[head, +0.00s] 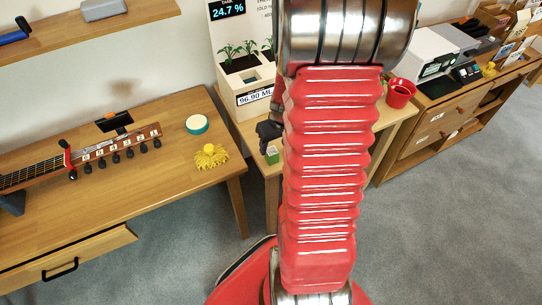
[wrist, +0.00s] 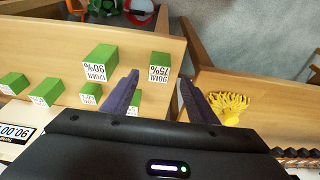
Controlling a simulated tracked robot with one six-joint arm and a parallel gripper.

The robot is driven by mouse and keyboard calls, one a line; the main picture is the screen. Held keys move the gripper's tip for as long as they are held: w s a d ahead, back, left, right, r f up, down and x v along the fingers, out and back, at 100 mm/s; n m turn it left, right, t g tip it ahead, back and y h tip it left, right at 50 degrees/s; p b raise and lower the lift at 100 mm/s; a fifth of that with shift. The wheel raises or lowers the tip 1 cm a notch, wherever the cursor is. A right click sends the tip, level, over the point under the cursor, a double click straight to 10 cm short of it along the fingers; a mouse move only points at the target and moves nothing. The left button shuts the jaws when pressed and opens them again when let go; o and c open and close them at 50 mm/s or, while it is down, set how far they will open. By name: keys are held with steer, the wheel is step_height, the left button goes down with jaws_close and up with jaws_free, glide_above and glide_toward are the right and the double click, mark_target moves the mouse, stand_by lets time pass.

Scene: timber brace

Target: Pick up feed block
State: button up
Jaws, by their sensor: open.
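Several green feed blocks with white labels stand on the wooden table in the wrist view. One labelled 90ML 75% (wrist: 160,58) lies just beyond and between the fingertips of my gripper (wrist: 159,78). A larger one labelled 120ML 90% (wrist: 100,59) stands to its left, outside the fingers. Smaller blocks (wrist: 14,83) stand farther left and closer. My gripper is open and empty. In the head view it is a dark shape (head: 268,131) just above a green block (head: 272,155). My arm hides the other blocks there.
A planter box (head: 246,84) with a screen reading 24.7 % stands behind the blocks. A red bucket (head: 400,93) is right of my arm. A left table (head: 110,205) holds a guitar, a round tin and a yellow tassel-like thing (head: 210,156). A gap separates the tables.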

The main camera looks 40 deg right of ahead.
glide_above(272, 157)
steer(key=s+a, duration=0.1)
steer(key=shift+s+a+f, duration=0.1)
steer(key=shift+f, duration=1.1)
steer(key=shift+s+f, duration=0.1)
steer(key=shift+f, duration=1.1)
steer(key=shift+c, duration=0.5)
steer(key=c, duration=1.1)
